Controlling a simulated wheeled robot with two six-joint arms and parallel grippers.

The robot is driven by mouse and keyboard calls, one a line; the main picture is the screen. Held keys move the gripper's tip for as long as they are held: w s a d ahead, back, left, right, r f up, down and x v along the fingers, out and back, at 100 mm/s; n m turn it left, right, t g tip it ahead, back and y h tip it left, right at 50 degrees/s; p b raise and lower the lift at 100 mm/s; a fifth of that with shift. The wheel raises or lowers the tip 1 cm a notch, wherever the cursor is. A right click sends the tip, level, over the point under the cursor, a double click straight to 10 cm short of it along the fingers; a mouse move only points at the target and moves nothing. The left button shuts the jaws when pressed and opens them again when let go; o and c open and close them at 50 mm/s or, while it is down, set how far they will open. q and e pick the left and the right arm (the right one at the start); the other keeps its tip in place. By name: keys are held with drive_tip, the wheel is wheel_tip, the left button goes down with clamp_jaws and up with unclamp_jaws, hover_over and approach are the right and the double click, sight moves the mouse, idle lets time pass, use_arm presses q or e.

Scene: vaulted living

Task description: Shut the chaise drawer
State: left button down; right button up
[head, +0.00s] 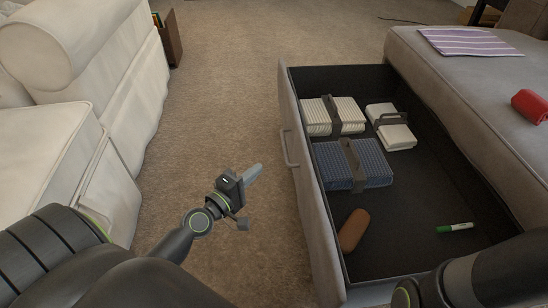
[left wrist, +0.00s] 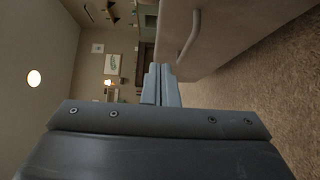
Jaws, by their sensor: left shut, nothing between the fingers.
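The chaise drawer (head: 330,250) is pulled far out from under the grey chaise (head: 470,110). Its front panel faces left and carries a bar handle (head: 289,148). The handle also shows in the left wrist view (left wrist: 189,36), near the top. My left gripper (head: 257,171) is shut and empty, to the left of the drawer front and apart from it. Its closed fingers show in the left wrist view (left wrist: 161,84). My right arm enters at the bottom right over the drawer's near end; its gripper is out of view.
The drawer holds a white striped bundle (head: 318,116), a white folded cloth (head: 396,135), a blue bundle (head: 376,165), a brown rounded item (head: 353,230) and a green-white marker (head: 455,228). A cream sofa (head: 75,130) stands left. Carpet between is clear.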

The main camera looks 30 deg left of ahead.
use_arm(q)
approach(299, 144)
drive_tip(key=w+a, duration=0.2)
drive_tip(key=w, duration=0.2)
drive_tip(key=shift+w+d+f+p, duration=0.1)
drive_tip(key=shift+w+d+p, duration=0.35)
drive_tip(key=shift+d, duration=0.2)
drive_tip(key=shift+w+d+p, duration=0.3)
drive_tip(key=shift+w+d, duration=0.25)
drive_tip(key=shift+d, duration=0.1)
